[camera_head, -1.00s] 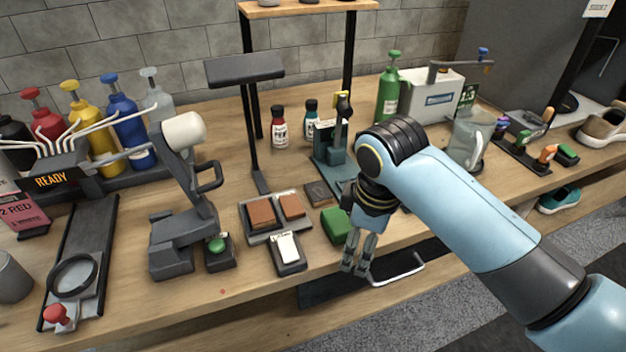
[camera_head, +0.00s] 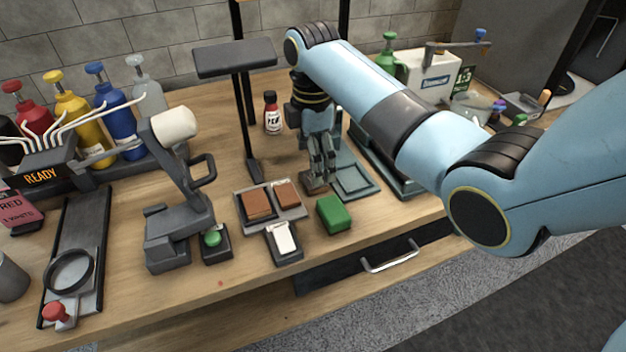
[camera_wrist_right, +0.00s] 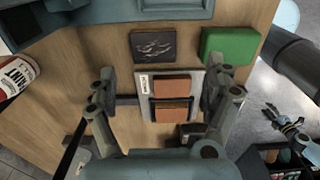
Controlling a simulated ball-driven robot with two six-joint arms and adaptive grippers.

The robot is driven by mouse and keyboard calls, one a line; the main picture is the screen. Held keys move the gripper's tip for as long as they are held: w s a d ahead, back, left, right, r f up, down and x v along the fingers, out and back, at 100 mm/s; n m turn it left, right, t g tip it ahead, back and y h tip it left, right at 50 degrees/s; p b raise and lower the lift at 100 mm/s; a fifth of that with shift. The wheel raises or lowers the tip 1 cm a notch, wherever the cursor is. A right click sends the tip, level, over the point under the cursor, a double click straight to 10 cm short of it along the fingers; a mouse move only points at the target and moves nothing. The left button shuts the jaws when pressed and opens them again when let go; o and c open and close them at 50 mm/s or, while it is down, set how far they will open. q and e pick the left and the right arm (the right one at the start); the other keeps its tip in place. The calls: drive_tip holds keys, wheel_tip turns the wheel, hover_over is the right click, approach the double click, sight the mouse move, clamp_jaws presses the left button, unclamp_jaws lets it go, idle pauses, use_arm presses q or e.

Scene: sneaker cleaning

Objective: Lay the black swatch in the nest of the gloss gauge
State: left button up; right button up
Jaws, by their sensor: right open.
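A flat dark square with pale scratch-like marks, which looks like the black swatch (camera_wrist_right: 153,45), lies on the table beside a green block (camera_head: 333,214). In the head view my right gripper (camera_head: 322,178) is over this square and partly hides it. In the right wrist view the gripper (camera_wrist_right: 162,84) is open, nothing between its fingers, with a labelled tray (camera_wrist_right: 144,107) of two brown swatches (camera_wrist_right: 172,87) below them. I cannot tell for certain which device is the gloss gauge. What looks like my left gripper (camera_wrist_right: 288,126) shows small beyond the table in the wrist view.
A small dark device with a white face (camera_head: 284,240) stands in front of the tray. A lamp-like stand (camera_head: 236,58) and a red bottle (camera_head: 271,113) are behind. A press with a pale roller (camera_head: 175,124) and green button (camera_head: 212,238) stand left.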

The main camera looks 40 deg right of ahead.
drive_tip(key=f, duration=0.6)
drive_tip(key=shift+w, duration=0.4)
drive_tip(key=shift+r, duration=0.1)
drive_tip(key=c, duration=1.1)
drive_tip(key=shift+o, duration=0.2)
